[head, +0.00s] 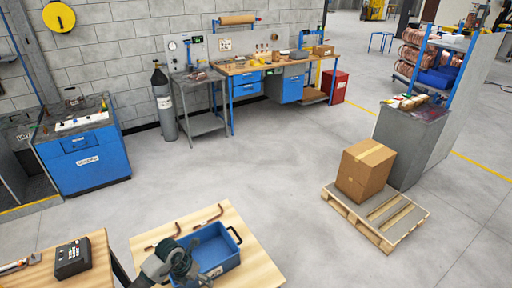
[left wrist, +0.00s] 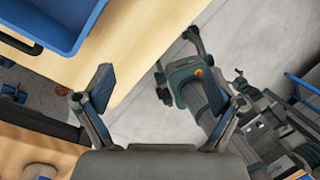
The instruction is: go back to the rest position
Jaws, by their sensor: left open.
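My left gripper (head: 183,266) is at the bottom of the head view, by the left side of a blue bin (head: 218,262) on a light wooden table (head: 145,262). In the left wrist view the left gripper (left wrist: 165,95) has its two fingers spread wide, with nothing between them. The bin also shows there at the top left (left wrist: 65,22). One bent copper tube (head: 163,238) lies on the table left of the bin; another copper tube (head: 208,218) lies behind it. The bin's inside is partly hidden by my gripper. My right gripper cannot be made out in either view.
A second wooden table at the left holds a black device (head: 72,259). A cardboard box (head: 365,170) stands on a wooden pallet (head: 398,225) to the right. A blue cabinet (head: 85,158) and a workbench (head: 262,69) line the wall. The middle floor is clear.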

